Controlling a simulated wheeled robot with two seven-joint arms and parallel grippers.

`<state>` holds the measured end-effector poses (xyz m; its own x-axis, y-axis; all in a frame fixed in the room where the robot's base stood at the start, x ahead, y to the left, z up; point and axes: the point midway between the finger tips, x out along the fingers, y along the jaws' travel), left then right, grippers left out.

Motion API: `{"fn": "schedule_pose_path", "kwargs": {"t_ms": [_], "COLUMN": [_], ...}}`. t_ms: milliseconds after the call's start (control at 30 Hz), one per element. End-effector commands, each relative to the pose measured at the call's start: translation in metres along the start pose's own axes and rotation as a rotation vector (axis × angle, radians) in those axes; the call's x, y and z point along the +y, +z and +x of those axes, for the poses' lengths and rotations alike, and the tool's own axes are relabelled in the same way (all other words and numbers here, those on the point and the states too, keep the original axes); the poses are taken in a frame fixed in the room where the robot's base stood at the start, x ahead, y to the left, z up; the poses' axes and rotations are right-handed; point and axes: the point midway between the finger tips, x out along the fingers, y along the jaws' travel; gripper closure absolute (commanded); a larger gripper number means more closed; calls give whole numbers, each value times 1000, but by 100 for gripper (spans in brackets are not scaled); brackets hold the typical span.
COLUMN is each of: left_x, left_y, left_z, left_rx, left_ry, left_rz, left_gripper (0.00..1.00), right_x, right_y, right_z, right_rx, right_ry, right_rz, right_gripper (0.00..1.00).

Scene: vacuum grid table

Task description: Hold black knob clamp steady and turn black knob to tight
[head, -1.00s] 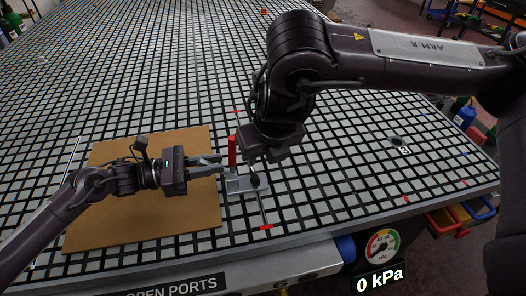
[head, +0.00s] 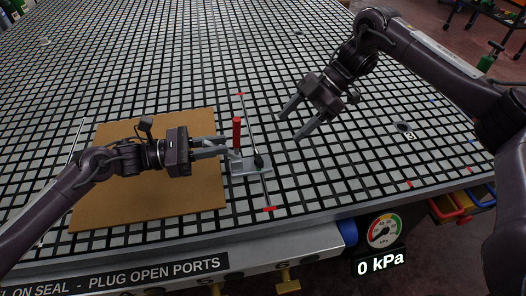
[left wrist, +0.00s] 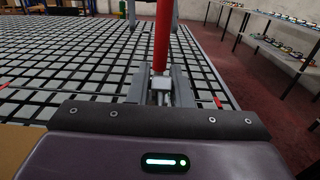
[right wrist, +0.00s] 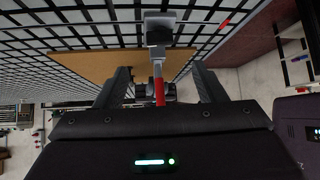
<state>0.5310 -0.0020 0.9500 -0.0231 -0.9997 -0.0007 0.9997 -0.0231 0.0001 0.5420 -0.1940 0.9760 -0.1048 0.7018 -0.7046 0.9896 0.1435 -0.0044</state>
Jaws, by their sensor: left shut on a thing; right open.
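The clamp has a grey metal base (head: 246,169), an upright red handle (head: 237,134) and a small black knob (head: 259,161) on its right side. It stands on the grid table at the board's right edge. My left gripper (head: 231,149) is shut on the clamp's metal part below the red handle. In the left wrist view the red handle (left wrist: 162,38) rises between the fingers. My right gripper (head: 291,127) is open and empty, up and to the right of the knob. The clamp's red handle also shows in the right wrist view (right wrist: 159,92). The knob's tightness cannot be told.
A brown board (head: 150,205) lies left of the clamp, under my left arm. A thin rod with red ends (head: 268,209) lies beside the clamp. A gauge (head: 382,232) reading 0 kPa is on the front edge. The grid table right of the clamp is clear.

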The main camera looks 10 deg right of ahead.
Motion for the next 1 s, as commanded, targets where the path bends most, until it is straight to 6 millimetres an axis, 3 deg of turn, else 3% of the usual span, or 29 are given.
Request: {"fn": "schedule_pose_path", "kwargs": {"t_ms": [533, 700, 1000], "left_x": [-1, -1, -1], "left_y": [0, 0, 0], "left_z": [0, 0, 0], "left_rx": [0, 0, 0], "left_ry": [-2, -2, -2], "left_rz": [-1, -2, -2], "left_gripper": [100, 100, 100], "right_x": [-1, 0, 0], "right_y": [0, 0, 0], "right_z": [98, 111, 114], "right_rx": [-2, -2, -3], "right_ry": [-3, -2, 0], "right_rz": [-5, -6, -6], "right_gripper": [36, 36, 36]}}
